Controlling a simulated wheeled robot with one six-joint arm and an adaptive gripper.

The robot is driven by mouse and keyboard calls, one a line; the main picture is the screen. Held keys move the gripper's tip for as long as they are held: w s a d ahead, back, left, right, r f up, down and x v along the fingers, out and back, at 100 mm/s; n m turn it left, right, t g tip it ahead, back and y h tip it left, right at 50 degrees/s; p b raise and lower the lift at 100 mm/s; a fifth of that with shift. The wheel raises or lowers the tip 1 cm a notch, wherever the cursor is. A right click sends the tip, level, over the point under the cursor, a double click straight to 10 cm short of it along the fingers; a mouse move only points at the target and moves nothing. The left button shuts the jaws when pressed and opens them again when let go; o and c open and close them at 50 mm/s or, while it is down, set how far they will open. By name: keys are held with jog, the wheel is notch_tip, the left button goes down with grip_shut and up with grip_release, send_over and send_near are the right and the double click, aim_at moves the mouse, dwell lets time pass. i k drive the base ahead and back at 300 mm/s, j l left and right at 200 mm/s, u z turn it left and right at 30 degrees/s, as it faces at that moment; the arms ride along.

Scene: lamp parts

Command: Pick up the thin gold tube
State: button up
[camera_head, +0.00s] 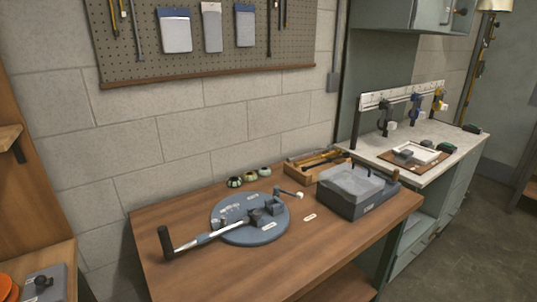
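I cannot make out the thin gold tube for certain. An open wooden tray (299,176) at the back of the brown workbench (185,270) holds a few long thin pieces (320,158), some yellowish and some dark. They are too small to tell whether one is the gold tube. My gripper is not in view.
A round blue-grey plate (236,237) carries a long-handled tool (200,241). A grey box (355,190) stands at the bench's right. Small round items (250,176) line the back. A pale counter (385,150) stands beyond. The bench's front middle is clear.

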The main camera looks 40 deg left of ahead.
aim_at(337, 151)
jog(key=i+l+u, duration=0.15)
jog(key=u, duration=0.3)
jog(key=i+l+u, duration=0.25)
jog(key=u, duration=0.15)
jog(key=i+l+u, duration=0.3)
jog(key=u, duration=0.15)
jog(key=i+l, duration=0.15)
jog(key=l, duration=0.2)
jog(key=i+l+u, duration=0.1)
jog(key=l, duration=0.25)
jog(key=i+l, duration=0.2)
jog(key=l, duration=0.2)
jog(key=i+l+u, duration=0.1)
jog(key=l, duration=0.25)
